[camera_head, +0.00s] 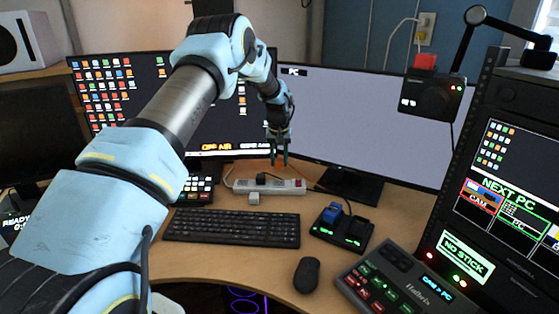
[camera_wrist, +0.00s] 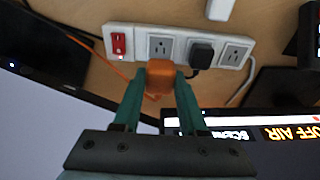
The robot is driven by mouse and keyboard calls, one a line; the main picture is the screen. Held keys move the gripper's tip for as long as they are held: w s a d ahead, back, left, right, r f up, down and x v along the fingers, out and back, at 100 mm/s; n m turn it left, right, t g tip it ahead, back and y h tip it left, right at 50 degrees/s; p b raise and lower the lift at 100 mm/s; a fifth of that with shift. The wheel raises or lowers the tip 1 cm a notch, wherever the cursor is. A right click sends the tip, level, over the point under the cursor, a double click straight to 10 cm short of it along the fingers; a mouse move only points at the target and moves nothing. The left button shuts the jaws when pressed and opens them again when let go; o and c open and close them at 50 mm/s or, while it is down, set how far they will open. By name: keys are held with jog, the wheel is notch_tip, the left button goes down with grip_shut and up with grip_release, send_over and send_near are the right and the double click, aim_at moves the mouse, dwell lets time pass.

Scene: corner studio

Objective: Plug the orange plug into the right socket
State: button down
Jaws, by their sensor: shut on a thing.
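The orange plug (camera_wrist: 160,78) is between the two green fingers of my gripper (camera_wrist: 160,90), which is shut on it. Its orange cord runs off to the left in the wrist view. A white power strip (camera_head: 240,184) lies on the desk; it also shows in the wrist view (camera_wrist: 138,42). The wrist view appears turned about against the head view. There, an empty socket (camera_wrist: 160,47) beside the red switch (camera_wrist: 118,43) shows just above the plug, uncovered. A black plug (camera_wrist: 201,51) fills the middle socket. Another empty socket (camera_wrist: 235,54) is at the other end. In the head view my gripper (camera_head: 279,160) is over the strip.
A white adapter (camera_head: 253,198) lies in front of the strip. The keyboard (camera_head: 232,226), mouse (camera_head: 307,275) and a black dock with a blue item (camera_head: 332,213) stand nearer. Monitors (camera_head: 360,125) rise close behind the strip.

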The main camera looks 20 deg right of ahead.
aim_at(279, 162)
jog(key=shift+f+b, duration=1.3)
jog(key=shift+f, duration=1.6)
jog(key=shift+f+b, duration=0.6)
jog(key=shift+b, duration=0.1)
dwell(0.5)
jog(key=shift+c, duration=1.8)
grip_release()
jog(key=r, duration=0.3)
jog(key=s+r+b, duration=0.1)
jog(key=r, duration=0.3)
jog(key=r+b, duration=0.1)
jog(key=r, duration=0.2)
jog(key=shift+s+a+r, duration=0.3)
jog(key=shift+r, duration=0.1)
